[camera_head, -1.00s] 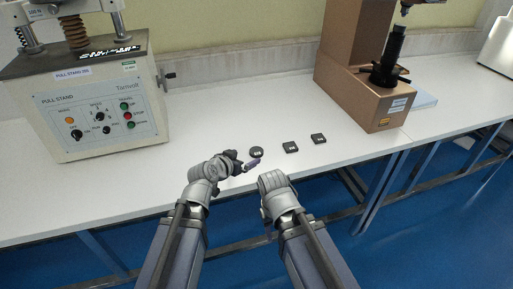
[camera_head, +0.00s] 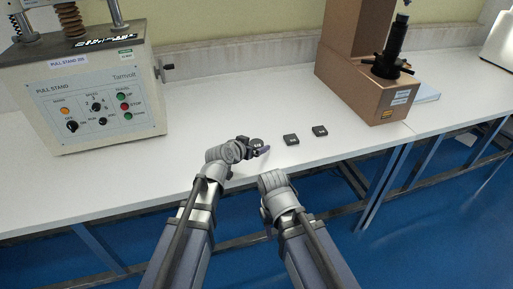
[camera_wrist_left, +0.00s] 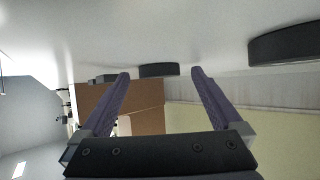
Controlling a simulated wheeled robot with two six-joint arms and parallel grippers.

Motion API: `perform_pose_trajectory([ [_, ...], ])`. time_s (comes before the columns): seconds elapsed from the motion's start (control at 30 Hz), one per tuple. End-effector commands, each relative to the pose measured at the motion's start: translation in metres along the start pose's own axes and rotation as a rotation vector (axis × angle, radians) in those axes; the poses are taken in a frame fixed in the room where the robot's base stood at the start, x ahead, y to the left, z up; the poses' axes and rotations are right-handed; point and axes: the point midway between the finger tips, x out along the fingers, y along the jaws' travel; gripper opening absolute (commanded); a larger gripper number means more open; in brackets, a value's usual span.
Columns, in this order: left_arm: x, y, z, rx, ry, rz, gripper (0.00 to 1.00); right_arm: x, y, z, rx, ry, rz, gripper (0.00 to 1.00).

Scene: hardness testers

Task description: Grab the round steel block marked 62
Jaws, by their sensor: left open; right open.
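The round dark block (camera_head: 256,143) lies on the white bench, with a pale marking on top too small to read. My left gripper (camera_head: 257,148) is open and empty right at it, with a purple finger on its near right side. In the left wrist view, the open fingers (camera_wrist_left: 160,75) frame a farther dark block (camera_wrist_left: 159,70). A larger, nearer dark block (camera_wrist_left: 285,47), apparently the round one, sits right of the fingers. My right gripper (camera_head: 275,181) is open at the bench front edge.
A pull stand (camera_head: 95,95) stands at the back left. A brown tester (camera_head: 365,90) stands at the back right, with a pale blue-white pad (camera_head: 428,94) beside it.

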Motion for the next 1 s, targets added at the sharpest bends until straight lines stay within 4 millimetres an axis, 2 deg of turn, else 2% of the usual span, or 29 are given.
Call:
perform_pose_trajectory([
  [0.17,-0.0010,0.0002,-0.0004,0.000,0.000,0.000,0.98,-0.0008,0.0001,0.0001,0.000,0.000,0.000,0.50],
  [1.0,-0.0011,0.0002,-0.0002,0.000,0.000,0.000,0.04,-0.0008,0.0001,0.0000,0.000,0.000,0.000,0.50],
])
